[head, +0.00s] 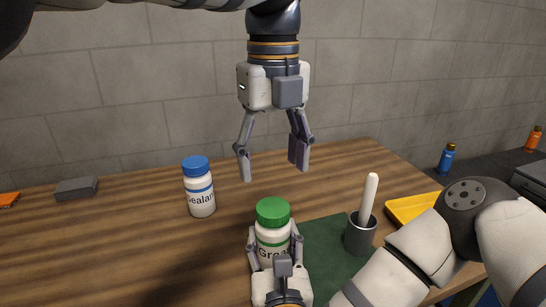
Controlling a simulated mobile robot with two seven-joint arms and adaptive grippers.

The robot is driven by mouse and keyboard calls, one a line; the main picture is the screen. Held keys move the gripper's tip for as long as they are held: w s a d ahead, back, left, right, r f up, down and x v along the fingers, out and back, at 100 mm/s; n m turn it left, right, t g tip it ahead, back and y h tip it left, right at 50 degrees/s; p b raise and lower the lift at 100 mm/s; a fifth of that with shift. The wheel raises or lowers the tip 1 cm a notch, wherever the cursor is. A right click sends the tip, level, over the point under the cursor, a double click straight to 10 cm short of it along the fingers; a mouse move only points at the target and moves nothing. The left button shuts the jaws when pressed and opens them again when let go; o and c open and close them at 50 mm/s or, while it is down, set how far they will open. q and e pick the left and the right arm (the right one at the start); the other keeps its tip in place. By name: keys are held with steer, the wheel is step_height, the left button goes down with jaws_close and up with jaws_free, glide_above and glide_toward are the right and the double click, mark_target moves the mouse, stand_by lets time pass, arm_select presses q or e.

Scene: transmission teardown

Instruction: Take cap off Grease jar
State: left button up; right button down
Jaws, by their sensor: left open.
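The Grease jar (272,238) is white with a green label, and its green cap (273,212) is on. It stands upright at the front middle of the head view. My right gripper (274,236) comes from the front, with one finger against each side of the jar's body below the cap; it looks shut on the jar. My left gripper (273,174) points down from above, open and empty. Its fingertips are apart, a little above the green cap and roughly over it. The jar's lower part is hidden behind the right gripper.
A blue-capped Sealant bottle (200,190) stands left of the jar. A dark cup (360,234) with a white-handled tool (369,196) stands right, by a green mat (325,250) and a yellow tray (410,208). A grey block (77,188) lies far left. The wooden table (120,240) is clear at left.

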mark_target(273, 207)
arm_select(q)
steer(key=shift+m, duration=0.7)
steer(key=shift+f+m, duration=0.2)
steer(key=shift+m, duration=0.1)
step_height(273, 207, down, 8)
steer(key=shift+r, duration=0.15)
